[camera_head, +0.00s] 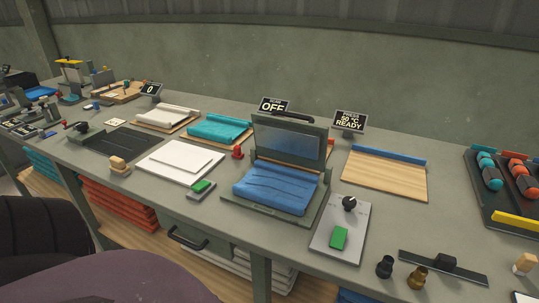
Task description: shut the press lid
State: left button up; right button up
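The press stands at the middle of the bench with its lid (289,142) raised, leaning back from the base. A dark handle (293,117) runs along the lid's top edge. A folded blue cloth (275,188) lies on the press base (262,211), below the open lid. Neither of my grippers shows in this view.
Right of the press is a grey panel (335,240) with a black knob and green button. A wooden board (385,177) lies beyond it. A red knob (238,152) stands left of the press.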

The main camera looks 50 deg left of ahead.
aim_at(293, 143)
jog(key=k+j+z, duration=0.1)
jog(key=j, duration=0.3)
jog(key=k+j, duration=0.15)
jog(key=j, duration=0.25)
jog(key=k+j, duration=0.1)
jog(key=j, duration=0.25)
jog(key=k+j, duration=0.1)
jog(key=j, duration=0.3)
jog(key=k+j, duration=0.1)
jog(key=j, duration=0.25)
jog(key=k+j+z, duration=0.1)
jog(key=j, duration=0.25)
jog(key=k+j, duration=0.15)
jog(key=j, duration=0.25)
jog(key=k+j, duration=0.1)
jog(key=j, duration=0.25)
